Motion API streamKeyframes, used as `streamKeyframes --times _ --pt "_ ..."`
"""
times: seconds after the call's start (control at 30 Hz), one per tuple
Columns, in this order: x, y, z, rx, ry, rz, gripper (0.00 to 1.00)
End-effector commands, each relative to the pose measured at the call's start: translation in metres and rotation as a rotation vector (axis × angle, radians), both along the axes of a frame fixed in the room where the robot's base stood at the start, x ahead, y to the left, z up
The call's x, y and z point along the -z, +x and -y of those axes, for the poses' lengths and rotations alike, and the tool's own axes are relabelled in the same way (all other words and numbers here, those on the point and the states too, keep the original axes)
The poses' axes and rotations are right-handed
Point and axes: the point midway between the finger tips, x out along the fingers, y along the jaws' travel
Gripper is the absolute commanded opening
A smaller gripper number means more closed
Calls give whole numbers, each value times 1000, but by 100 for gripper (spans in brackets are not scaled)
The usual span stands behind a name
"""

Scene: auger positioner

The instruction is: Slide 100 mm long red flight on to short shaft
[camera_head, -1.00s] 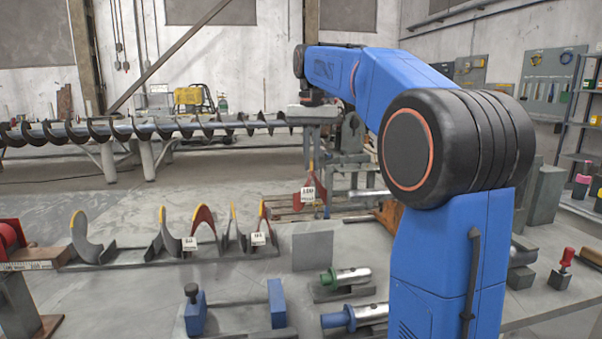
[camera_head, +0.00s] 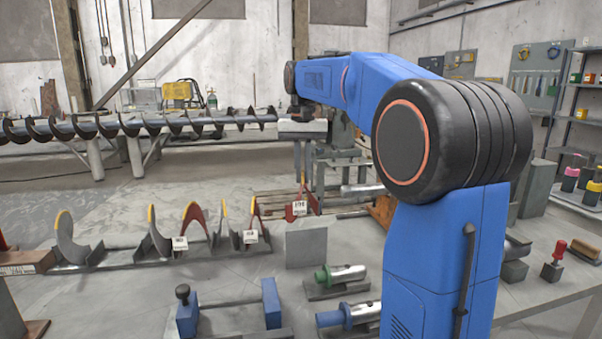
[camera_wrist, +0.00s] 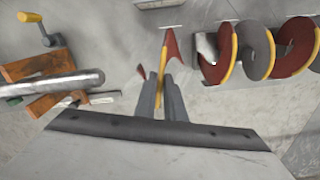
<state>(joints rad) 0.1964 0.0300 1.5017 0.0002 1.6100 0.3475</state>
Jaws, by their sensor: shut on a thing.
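My gripper (camera_wrist: 162,100) is shut on a red flight with a yellow edge (camera_wrist: 171,48), seen nearly edge-on in the wrist view. In the head view this red flight (camera_head: 304,196) hangs below my gripper (camera_head: 304,176) and bears a white tag that seems to read 100. A silver shaft (camera_head: 362,190), probably the short shaft, lies level to the right of the flight. In the wrist view the shaft (camera_wrist: 60,86) lies at the left by orange-brown wooden blocks. The flight and shaft are apart. The flight's bore is not clear.
A rack (camera_head: 110,262) holds several flights left of the held one. An upright grey plate (camera_head: 306,247) stands below it in the head view. Green-ended (camera_head: 340,277) and blue-ended (camera_head: 345,315) cylinders lie in front. A long auger (camera_head: 120,128) spans the back.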

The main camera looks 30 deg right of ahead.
Motion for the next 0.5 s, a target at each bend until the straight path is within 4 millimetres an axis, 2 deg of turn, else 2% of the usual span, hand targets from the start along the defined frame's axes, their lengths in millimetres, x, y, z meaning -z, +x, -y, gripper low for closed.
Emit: streamKeyframes --times 0.5 --pt "-1 -10 35 2 -1 2 0"
